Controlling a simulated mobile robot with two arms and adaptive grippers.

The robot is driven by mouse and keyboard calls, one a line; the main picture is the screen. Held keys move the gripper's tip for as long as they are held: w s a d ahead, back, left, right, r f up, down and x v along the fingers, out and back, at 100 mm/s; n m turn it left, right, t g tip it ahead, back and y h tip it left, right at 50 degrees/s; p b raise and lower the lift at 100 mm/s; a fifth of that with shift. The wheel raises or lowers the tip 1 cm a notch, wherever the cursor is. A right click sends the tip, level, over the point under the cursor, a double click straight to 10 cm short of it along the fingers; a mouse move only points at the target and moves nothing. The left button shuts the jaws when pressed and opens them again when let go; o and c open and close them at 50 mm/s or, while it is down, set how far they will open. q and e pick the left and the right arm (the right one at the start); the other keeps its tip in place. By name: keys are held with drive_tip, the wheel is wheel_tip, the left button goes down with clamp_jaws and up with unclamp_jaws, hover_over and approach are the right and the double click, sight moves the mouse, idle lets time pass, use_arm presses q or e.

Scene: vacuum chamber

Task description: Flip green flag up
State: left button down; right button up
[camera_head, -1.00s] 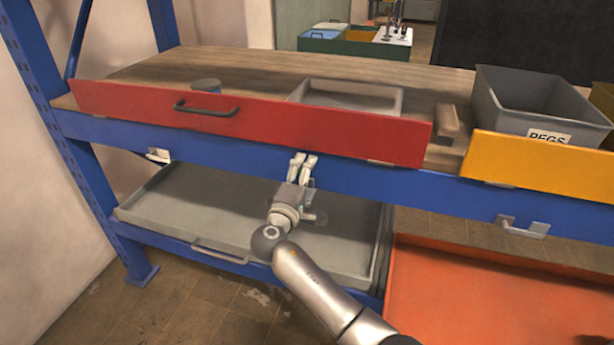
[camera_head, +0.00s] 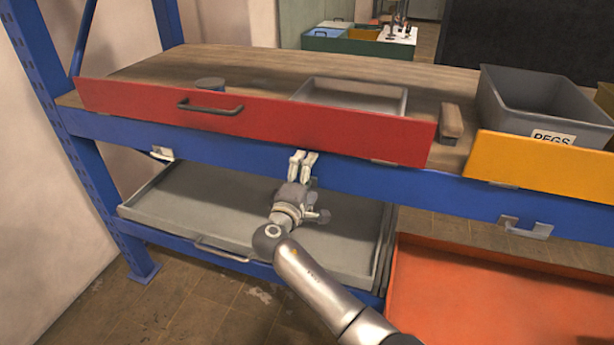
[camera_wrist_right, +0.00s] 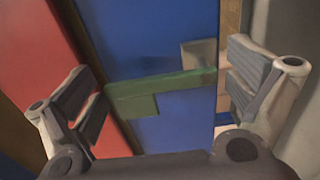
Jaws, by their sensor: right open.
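The green flag (camera_wrist_right: 150,90) shows in the right wrist view as a thin green bar with a wider block at its left part. It lies against the blue beam (camera_wrist_right: 165,40) and is hidden from the head view. My right gripper (camera_head: 303,160) is at the front of the blue beam, just below the red panel (camera_head: 250,122). In the right wrist view its fingers (camera_wrist_right: 163,88) are open, one on each side of the flag. The right end of the flag is close to the right finger; I cannot tell whether they touch. My left gripper is out of view.
A yellow panel (camera_head: 540,163) is at the right, with a grey PEGS bin (camera_head: 500,112) behind it. Metal brackets (camera_head: 525,228) sit on the beam. A grey tray (camera_head: 190,215) and an orange tray (camera_head: 480,300) lie below. The wooden top has some free room.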

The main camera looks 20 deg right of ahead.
drive_tip(key=shift+s, duration=0.1)
drive_tip(key=v, duration=1.2)
